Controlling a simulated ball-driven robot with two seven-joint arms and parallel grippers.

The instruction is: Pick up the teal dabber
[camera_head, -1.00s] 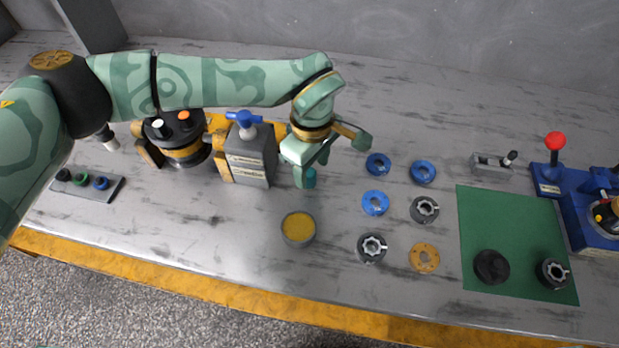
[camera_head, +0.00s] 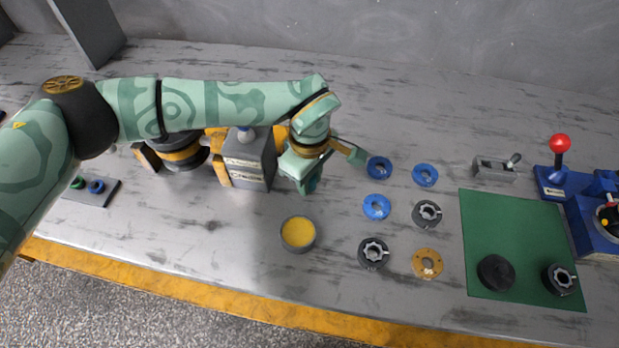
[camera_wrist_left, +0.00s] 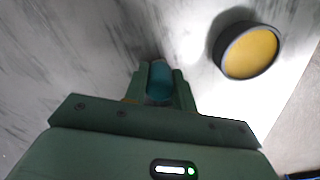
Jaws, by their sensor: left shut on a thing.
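My left gripper (camera_head: 310,182) points down at the bench beside the grey block and is shut on the teal dabber. In the left wrist view, the teal dabber (camera_wrist_left: 160,82) shows between the two fingers of the left gripper (camera_wrist_left: 160,88). In the head view the fingers and hand hide most of the dabber. Whether it touches the bench is not clear. My right gripper is in neither view.
A round dish with a yellow top (camera_head: 298,233) stands just in front of the gripper. A grey block (camera_head: 247,160) stands close on the left. Several blue, dark and orange rings lie to the right, before a green mat (camera_head: 512,235). Bench between is clear.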

